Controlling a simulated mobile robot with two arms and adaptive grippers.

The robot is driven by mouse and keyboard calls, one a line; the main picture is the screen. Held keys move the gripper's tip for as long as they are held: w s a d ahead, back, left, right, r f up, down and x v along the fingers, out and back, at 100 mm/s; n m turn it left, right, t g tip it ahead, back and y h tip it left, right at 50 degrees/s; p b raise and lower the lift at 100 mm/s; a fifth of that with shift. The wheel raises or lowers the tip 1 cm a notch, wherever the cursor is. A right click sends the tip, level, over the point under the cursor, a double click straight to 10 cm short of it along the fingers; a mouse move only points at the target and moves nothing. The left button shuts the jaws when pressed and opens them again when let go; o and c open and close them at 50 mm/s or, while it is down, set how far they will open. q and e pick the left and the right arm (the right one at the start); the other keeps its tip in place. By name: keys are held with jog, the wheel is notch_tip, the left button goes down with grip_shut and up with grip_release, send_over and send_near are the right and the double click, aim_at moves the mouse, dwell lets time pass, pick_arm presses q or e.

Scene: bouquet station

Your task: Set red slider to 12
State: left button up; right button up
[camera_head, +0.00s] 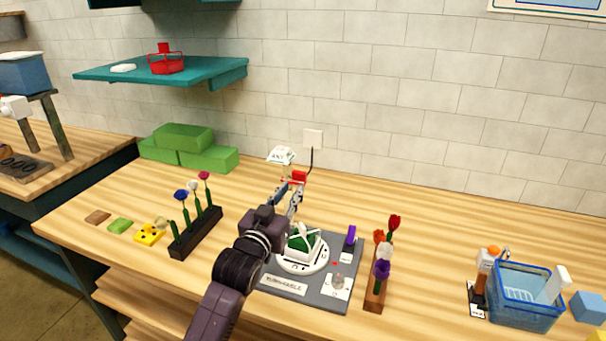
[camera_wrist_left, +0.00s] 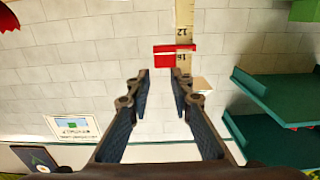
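The red slider (camera_wrist_left: 164,60) is near the top middle of the left wrist view, on an upright wooden ruler (camera_wrist_left: 184,12). The 12 mark is clear of the slider, and the 16 mark shows right at it. In the head view, the red slider (camera_head: 299,177) shows just beyond my left gripper (camera_head: 286,191), which partly hides the ruler. My left gripper (camera_wrist_left: 160,75) is open, its two fingertips apart with nothing between them. The slider lies beyond the fingertips; contact cannot be told. My right gripper is in neither view.
A grey board with a white round stand (camera_head: 303,262) is below my left gripper. Flower racks stand left (camera_head: 196,238) and right (camera_head: 374,290). Green blocks (camera_head: 190,148) are at the back left, a blue basket (camera_head: 524,300) at the right. A teal shelf (camera_head: 215,72) overhangs the back left.

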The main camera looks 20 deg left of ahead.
aim_at(301, 176)
pick_arm(q)
jog(key=w, duration=0.2)
jog(key=w+p, duration=0.1)
jog(key=shift+w+d+r, duration=0.1)
jog(key=shift+r, duration=0.15)
jog(key=shift+w+f, duration=0.25)
jog(key=shift+w, duration=1.45)
jog(key=shift+c, duration=0.2)
grip_shut()
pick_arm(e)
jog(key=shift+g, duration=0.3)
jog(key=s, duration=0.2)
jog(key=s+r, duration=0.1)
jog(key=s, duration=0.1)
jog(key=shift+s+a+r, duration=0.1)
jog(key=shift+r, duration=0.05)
